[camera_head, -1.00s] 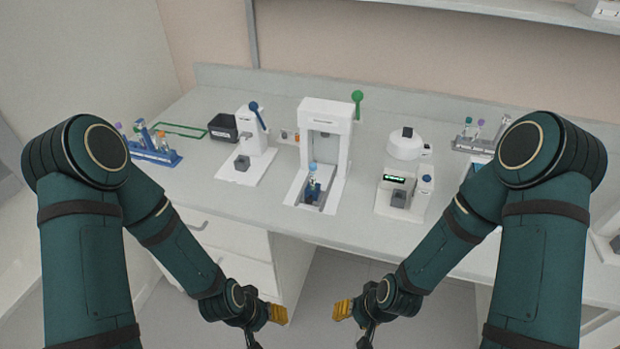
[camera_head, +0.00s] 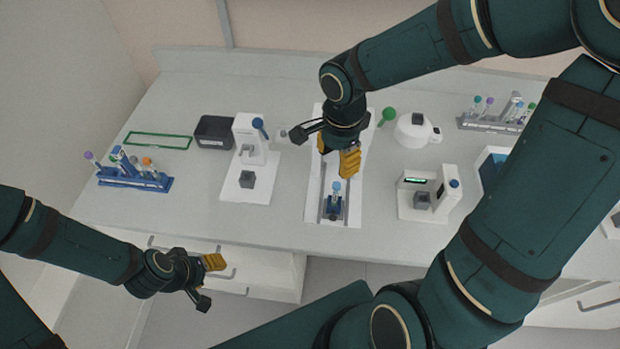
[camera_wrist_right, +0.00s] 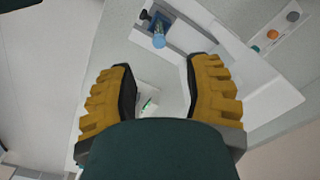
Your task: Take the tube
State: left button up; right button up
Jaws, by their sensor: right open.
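A tube with a light blue cap (camera_head: 336,187) stands in a small dark blue holder (camera_head: 333,207) on the narrow track of the white centre machine (camera_head: 348,212). In the right wrist view the blue cap (camera_wrist_right: 159,41) shows ahead of the fingers, near the top. My right gripper (camera_head: 337,154) is open above the machine, behind the tube and apart from it. In the wrist view nothing is held between its yellow fingers (camera_wrist_right: 160,95). My left gripper (camera_head: 212,262) hangs in front of the bench, far from the tube; its finger gap cannot be made out.
A white device with a blue knob (camera_head: 245,180) stands left of the machine, another with a green display (camera_head: 420,200) right of it. Tube racks stand at far left (camera_head: 135,182) and back right (camera_head: 480,124). A black bin (camera_head: 214,132) is behind.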

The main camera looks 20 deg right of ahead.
jog(key=b, duration=0.1)
send_over(336, 192)
jog(key=f, duration=0.7)
jog(key=shift+w+f, duration=0.15)
jog(key=shift+w, duration=0.05)
jog(key=shift+w+d+f, duration=0.1)
jog(key=shift+f, duration=1.45)
jog(key=shift+w+d+f, duration=0.1)
jog(key=shift+f, duration=1.4)
jog(key=shift+s, duration=0.1)
jog(key=shift+c, duration=0.5)
grip_shut()
